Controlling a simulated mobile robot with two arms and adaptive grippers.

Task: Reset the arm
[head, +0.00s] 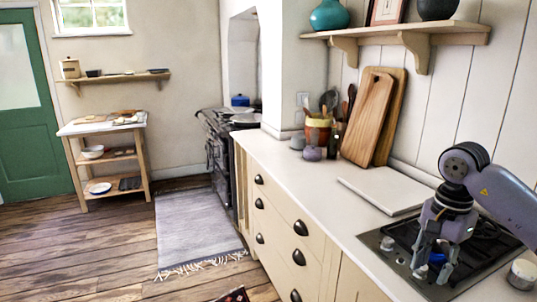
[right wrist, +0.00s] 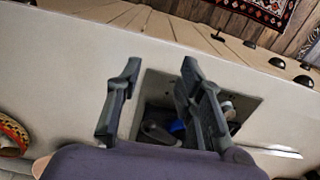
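My right arm comes in from the right in the head view. Its gripper (head: 431,274) points down over the dark hob (head: 400,262) set in the counter. The fingers are apart with nothing held between them. In the right wrist view the two fingers of the gripper (right wrist: 160,75) stand wide apart, with counter and hob showing beyond them. A small blue thing (head: 437,258) shows behind the fingers in the head view. A blue patch (right wrist: 177,127) also shows near the right finger in the wrist view; what it is cannot be told. My left gripper is not in view.
A pale board (head: 383,190) lies flat on the counter behind the hob. Wooden cutting boards (head: 369,118) lean on the wall beside a utensil pot (head: 318,130). A jar (head: 522,273) stands at the hob's right. A shelf (head: 400,34) hangs above. The front counter strip is clear.

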